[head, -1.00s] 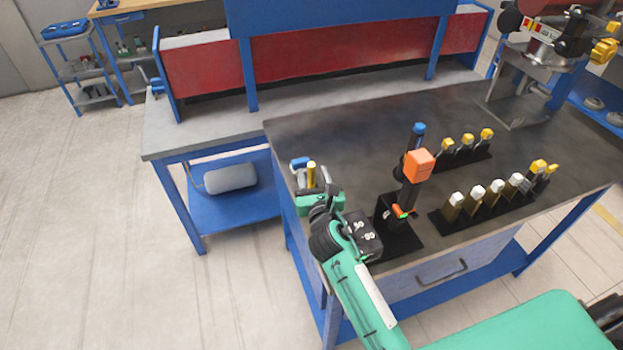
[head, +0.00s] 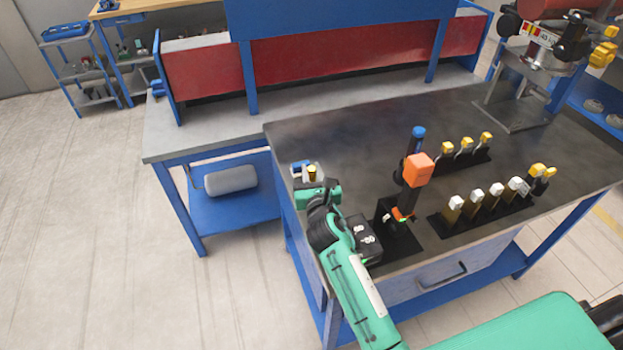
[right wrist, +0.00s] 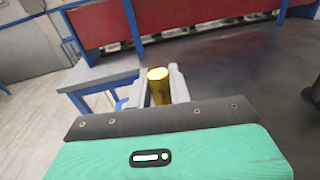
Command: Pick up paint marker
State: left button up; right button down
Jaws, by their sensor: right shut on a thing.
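The paint marker is a yellow cylinder (right wrist: 158,88) standing between the two pale fingers of my right gripper (right wrist: 161,84) in the right wrist view. The fingers are shut on it, one on each side, and its round top shows between them. In the head view the marker (head: 311,170) shows as a small yellow top at the left edge of the dark tabletop, with my green right gripper (head: 311,180) around it. Its lower part is hidden by the gripper. My left gripper is not in view.
A small blue thing (head: 298,165) lies beside the marker. On the dark table (head: 350,140), a black and orange device (head: 418,170) stands right of my right arm. Racks of yellow-topped (head: 466,146) and white-topped (head: 477,196) tools stand farther right. The table's back left is clear.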

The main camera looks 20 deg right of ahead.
jog(key=shift+r, duration=0.15)
notch_tip(320, 180, up, 20)
jog(key=shift+p, duration=0.35)
